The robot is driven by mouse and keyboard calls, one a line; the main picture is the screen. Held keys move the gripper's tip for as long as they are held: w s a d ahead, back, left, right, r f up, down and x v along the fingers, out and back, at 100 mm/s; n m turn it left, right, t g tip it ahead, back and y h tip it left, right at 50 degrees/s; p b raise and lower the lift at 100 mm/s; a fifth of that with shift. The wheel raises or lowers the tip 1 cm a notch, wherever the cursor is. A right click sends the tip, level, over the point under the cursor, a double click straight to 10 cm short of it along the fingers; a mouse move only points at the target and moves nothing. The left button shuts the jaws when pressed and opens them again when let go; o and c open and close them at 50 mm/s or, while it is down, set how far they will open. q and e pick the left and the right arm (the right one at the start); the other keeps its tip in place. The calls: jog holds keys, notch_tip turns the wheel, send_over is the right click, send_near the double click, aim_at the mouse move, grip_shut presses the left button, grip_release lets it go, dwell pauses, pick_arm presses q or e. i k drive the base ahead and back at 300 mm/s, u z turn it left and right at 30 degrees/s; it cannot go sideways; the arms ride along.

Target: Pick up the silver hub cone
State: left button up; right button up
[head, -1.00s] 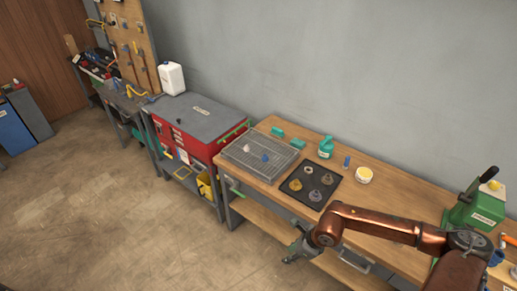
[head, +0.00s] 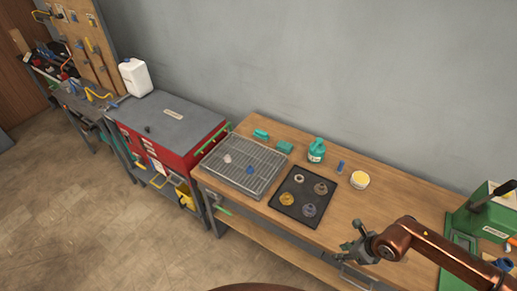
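A black tray (head: 272,203) lies on the wooden workbench (head: 386,200) with several small round cone parts on it. One is pale silver (head: 299,178) at the back left, one grey-brown (head: 321,188) at the back right, one gold (head: 288,199) at the front left and one blue-grey (head: 309,210) at the front right. The pale one looks most like the silver hub cone, but the size makes this unsure. My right gripper (head: 350,236) is right of and nearer than the tray, by the bench's front edge, apart from the parts. Its fingers look spread and empty. My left gripper is not in view.
A green press (head: 484,212) stands at the right.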

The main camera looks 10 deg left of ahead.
aim_at(227, 158)
jog(key=i, duration=0.75)
jog(key=u, duration=0.8)
jog(key=i, duration=0.75)
jog(key=u, duration=0.7)
